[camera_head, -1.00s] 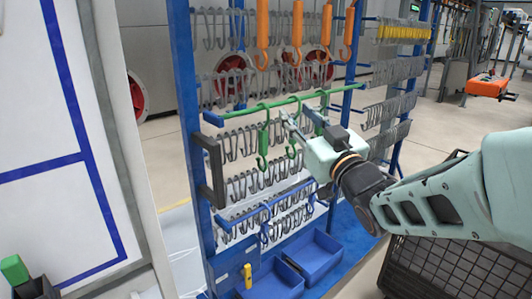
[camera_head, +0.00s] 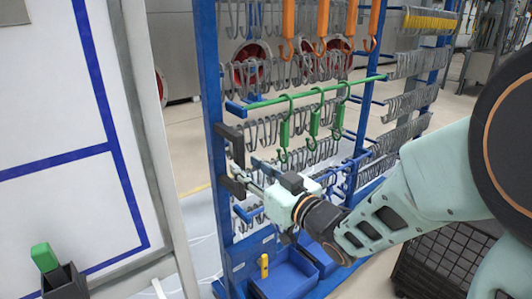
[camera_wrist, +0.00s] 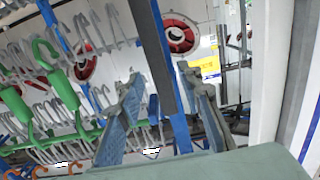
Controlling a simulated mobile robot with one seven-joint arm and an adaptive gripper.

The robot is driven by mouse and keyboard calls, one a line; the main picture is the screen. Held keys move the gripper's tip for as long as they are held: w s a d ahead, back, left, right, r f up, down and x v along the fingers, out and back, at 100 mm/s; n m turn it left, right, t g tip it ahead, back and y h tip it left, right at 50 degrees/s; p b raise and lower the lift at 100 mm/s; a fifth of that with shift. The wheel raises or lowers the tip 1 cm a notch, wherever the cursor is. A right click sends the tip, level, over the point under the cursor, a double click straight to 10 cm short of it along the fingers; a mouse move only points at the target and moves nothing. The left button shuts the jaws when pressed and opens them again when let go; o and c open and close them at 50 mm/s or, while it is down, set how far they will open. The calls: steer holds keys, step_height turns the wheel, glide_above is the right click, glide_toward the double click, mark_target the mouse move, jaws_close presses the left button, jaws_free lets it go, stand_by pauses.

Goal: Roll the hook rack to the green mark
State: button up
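The hook rack has a blue frame (camera_head: 209,80) with rows of grey, orange and green hooks, and it stands upright in front of me. A black handle (camera_head: 236,188) is fixed to its left post. My gripper (camera_head: 254,181) is beside the lower part of this handle, below the green hooks. In the wrist view its two fingers (camera_wrist: 159,78) are spread, with a dark upright bar (camera_wrist: 156,35) between them. I cannot tell whether either finger touches it. No green mark on the floor can be made out.
A white panel (camera_head: 50,110) with blue lines stands close on the left. A green block (camera_head: 44,257) sits in a dark holder there. Blue bins (camera_head: 285,280) are at the rack's foot. A black mesh crate (camera_head: 440,262) is at the lower right.

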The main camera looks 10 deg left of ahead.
mark_target(242, 163)
steer(key=shift+x, duration=2.15)
steer(key=shift+c, duration=0.5)
jaws_close()
steer(key=shift+d, duration=0.1)
